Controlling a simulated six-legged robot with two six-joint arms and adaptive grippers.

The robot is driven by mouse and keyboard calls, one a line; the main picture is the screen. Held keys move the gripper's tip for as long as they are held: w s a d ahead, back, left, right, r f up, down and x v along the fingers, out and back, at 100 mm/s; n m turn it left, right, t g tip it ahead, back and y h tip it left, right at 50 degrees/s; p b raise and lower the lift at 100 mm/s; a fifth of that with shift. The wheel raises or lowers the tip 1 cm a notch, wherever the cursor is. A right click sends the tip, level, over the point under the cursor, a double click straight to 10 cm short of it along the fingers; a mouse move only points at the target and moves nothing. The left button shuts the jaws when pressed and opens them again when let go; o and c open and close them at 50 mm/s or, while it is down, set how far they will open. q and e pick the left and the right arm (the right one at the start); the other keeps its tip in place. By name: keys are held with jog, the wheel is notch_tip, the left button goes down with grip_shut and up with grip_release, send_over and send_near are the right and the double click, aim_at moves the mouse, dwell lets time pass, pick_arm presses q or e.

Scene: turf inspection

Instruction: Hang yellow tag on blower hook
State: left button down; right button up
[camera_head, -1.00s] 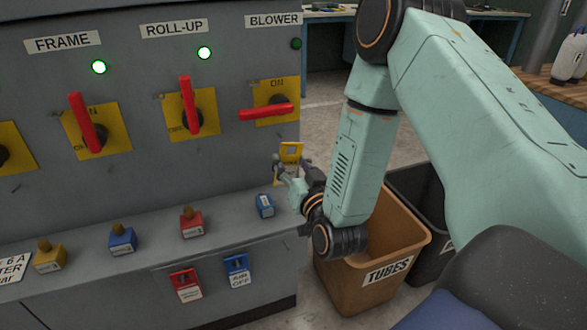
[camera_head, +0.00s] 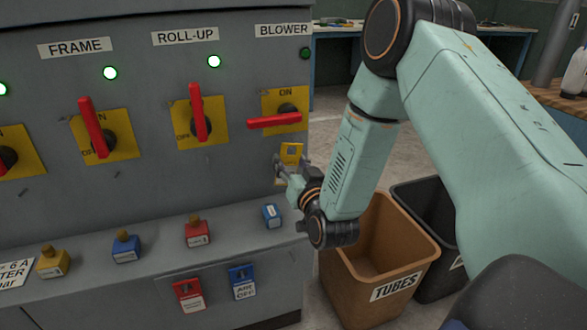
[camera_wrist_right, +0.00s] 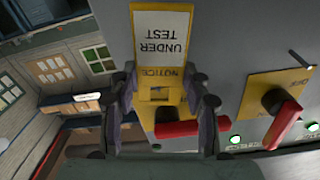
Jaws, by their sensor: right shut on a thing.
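My right gripper (camera_head: 284,169) is shut on the yellow tag (camera_head: 291,153), in front of the panel below the BLOWER switch. In the right wrist view the tag (camera_wrist_right: 160,75) sits between the fingers of the gripper (camera_wrist_right: 160,92); its lettering, "NOTICE" and "UNDER TEST", is upside down, and a slot shows near its gripped end. The blower switch (camera_head: 275,121) has a yellow plate and a level red handle; the handle (camera_wrist_right: 178,129) shows behind the tag in the wrist view. I cannot make out a blower hook. My left gripper is not in view.
The brown TUBES bin (camera_head: 372,295) stands under my right arm, beside a dark bin.

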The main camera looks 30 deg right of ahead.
jog(key=shift+b+x, duration=0.3)
jog(key=shift+x, duration=0.55)
jog(key=shift+w+d+f, duration=0.1)
jog(key=shift+w+f, duration=0.25)
jog(key=shift+w, duration=0.25)
jog(key=o, duration=1.2)
jog(key=v, duration=1.2)
